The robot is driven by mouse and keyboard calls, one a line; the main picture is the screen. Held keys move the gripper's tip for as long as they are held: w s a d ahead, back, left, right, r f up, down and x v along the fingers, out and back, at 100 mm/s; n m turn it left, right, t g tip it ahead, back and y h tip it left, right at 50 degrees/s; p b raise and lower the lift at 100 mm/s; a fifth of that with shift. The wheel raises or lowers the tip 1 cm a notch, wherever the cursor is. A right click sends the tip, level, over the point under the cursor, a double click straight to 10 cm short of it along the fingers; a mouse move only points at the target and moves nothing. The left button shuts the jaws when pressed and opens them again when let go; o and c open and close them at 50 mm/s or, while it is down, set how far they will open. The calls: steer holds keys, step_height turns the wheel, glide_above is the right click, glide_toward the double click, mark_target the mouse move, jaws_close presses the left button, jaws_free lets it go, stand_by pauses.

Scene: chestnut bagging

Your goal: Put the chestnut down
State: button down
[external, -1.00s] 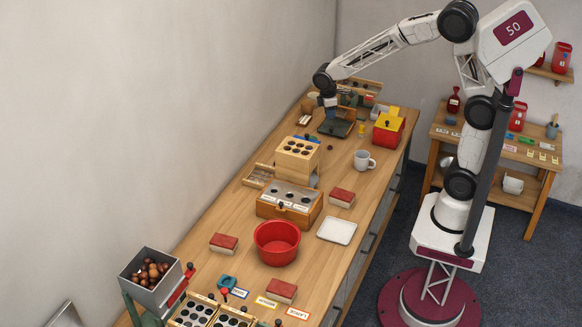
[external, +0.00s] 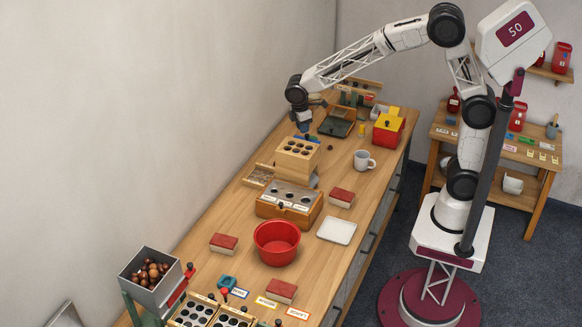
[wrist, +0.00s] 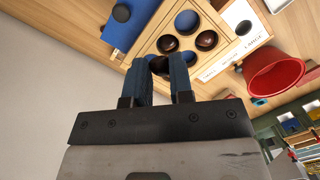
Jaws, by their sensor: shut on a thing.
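My gripper (external: 304,130) is above the back edge of the tall wooden block with round holes (external: 298,165). In the wrist view its two blue fingers (wrist: 166,70) are close together, with a dark brown chestnut (wrist: 158,65) between their tips. The fingers partly hide it. Behind the fingertips is the block's top (wrist: 152,42), where some holes hold dark chestnuts and others show blue inside. I cannot tell the height of the held chestnut above the block. Another small brown chestnut (external: 330,147) appears to lie loose on the table, right of the block.
In front of the block is a wooden box with a light metal top (external: 290,193), then a red bowl (external: 277,243). A grey hopper (external: 150,285) of chestnuts is at the front left.

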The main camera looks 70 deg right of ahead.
steer(key=a+n, duration=0.3)
steer(key=a, duration=1.7)
steer(key=n, duration=0.3)
glide_above(274, 247)
steer(key=s+a, duration=0.1)
steer(key=a, duration=0.1)
step_height(274, 247, down, 18)
steer(key=shift+f+t, duration=0.15)
steer(key=shift+t, duration=0.15)
steer(key=shift+s, duration=0.1)
steer(key=shift+f, duration=3.1)
steer(key=shift+f, duration=0.1)
steer(key=shift+f, duration=1.8)
steer(key=shift+f, duration=0.1)
